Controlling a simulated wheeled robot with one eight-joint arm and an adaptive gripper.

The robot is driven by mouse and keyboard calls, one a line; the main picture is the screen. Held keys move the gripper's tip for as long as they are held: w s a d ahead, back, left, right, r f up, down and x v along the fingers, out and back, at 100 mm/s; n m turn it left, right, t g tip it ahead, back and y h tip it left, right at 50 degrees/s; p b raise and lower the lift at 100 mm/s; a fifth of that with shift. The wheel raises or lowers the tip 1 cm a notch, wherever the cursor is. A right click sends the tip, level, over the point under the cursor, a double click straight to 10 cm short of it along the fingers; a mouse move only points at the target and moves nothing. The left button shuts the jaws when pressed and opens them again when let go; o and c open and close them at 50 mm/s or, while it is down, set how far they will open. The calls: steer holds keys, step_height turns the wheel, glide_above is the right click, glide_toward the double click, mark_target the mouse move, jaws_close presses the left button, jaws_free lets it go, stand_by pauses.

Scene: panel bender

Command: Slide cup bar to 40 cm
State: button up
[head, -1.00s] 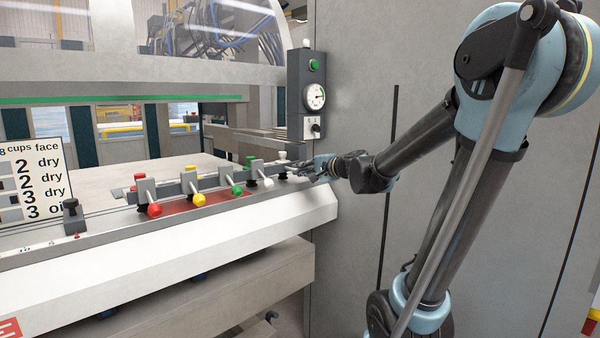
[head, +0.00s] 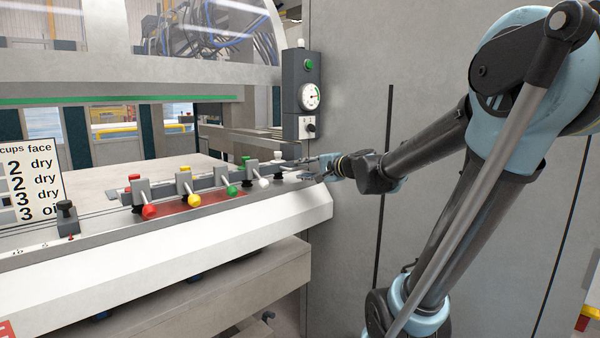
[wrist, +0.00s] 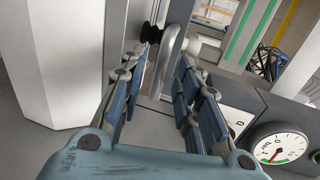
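The cup bar (head: 208,183) is a grey rail along the machine's front ledge. It carries red, yellow, green and white-knobbed levers. My gripper (head: 308,170) is at the bar's right end, near the white-topped lever (head: 277,157). In the wrist view my gripper (wrist: 164,66) is open, with its blue-padded fingers apart. A rounded metal piece (wrist: 171,50) stands ahead between the fingers, beside a black knob (wrist: 150,33); I cannot tell whether a finger touches it. A black clamp knob (head: 67,211) and a small red mark (head: 71,237) sit at the ledge's left. The scale is too small to read.
A control post with a green button and a dial gauge (head: 309,96) stands just behind my gripper; the gauge (wrist: 280,148) is close on the right in the wrist view. A grey wall (head: 350,90) rises at right. A sign (head: 30,180) stands at left.

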steer(key=v, duration=0.8)
steer(key=shift+s, duration=0.1)
steer(key=s+f+n+g+h, duration=0.2)
steer(key=s+f+n+g, duration=0.15)
steer(key=s+f, duration=0.5)
steer(key=s+d+f+n+g+h, duration=0.2)
steer(key=s+d+f+h, duration=0.2)
steer(key=s+d+f, duration=0.3)
steer(key=s+d+f+n+g+h, duration=0.3)
steer(key=s+d+f+h, duration=0.2)
steer(key=s+d+f, duration=0.2)
step_height(320, 180, down, 5)
steer(key=shift+d+r, duration=0.1)
steer(key=shift+d, duration=1.05)
steer(key=shift+s+n, duration=0.15)
steer(key=shift+n, duration=0.1)
